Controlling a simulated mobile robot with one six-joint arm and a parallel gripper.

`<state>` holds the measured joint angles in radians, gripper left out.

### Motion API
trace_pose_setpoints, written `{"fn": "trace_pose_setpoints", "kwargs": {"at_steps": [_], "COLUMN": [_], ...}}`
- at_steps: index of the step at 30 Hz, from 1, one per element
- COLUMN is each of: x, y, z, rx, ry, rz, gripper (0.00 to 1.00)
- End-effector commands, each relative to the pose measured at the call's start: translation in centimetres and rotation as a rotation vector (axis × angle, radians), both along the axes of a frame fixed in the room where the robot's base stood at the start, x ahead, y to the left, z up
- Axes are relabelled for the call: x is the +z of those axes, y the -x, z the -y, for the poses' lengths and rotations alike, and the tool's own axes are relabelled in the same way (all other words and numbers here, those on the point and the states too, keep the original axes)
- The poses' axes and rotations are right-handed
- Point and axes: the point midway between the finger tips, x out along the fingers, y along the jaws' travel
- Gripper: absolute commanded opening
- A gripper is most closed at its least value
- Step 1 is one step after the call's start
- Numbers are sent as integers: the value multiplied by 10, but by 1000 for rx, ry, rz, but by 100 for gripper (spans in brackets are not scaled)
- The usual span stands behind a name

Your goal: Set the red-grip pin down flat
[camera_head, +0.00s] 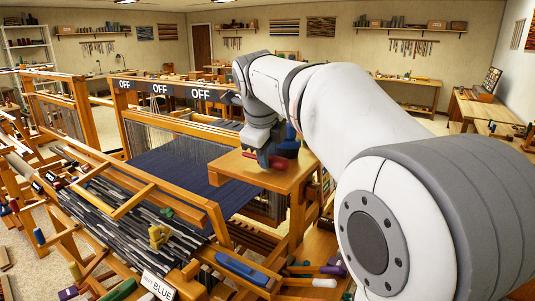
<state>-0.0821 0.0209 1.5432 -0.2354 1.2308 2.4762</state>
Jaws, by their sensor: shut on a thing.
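The red-grip pin (280,162) shows as a short red piece low at my gripper, just over the small wooden shelf (262,178) at the loom's right side. My gripper (264,158) points down and is shut on the pin. The red part sticks out to the right of the fingers. The fingers hide the rest of the pin. I cannot tell whether the pin touches the shelf top.
A dark blue object (290,143) stands behind the gripper on the shelf. The loom's dark blue cloth (185,170) spreads to the left. A blue tool (241,269) lies on the loom's front beam. The shelf's front part is bare.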

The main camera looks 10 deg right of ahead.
Motion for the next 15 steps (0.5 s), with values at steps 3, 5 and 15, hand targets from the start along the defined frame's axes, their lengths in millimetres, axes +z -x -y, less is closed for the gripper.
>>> {"fn": "trace_pose_setpoints", "kwargs": {"at_steps": [3, 5, 15], "x": [0, 0, -6], "y": [0, 0, 0], "z": [0, 0, 0], "rx": [0, 0, 0], "ry": [0, 0, 0], "rz": [0, 0, 0], "gripper": [0, 0, 0]}}
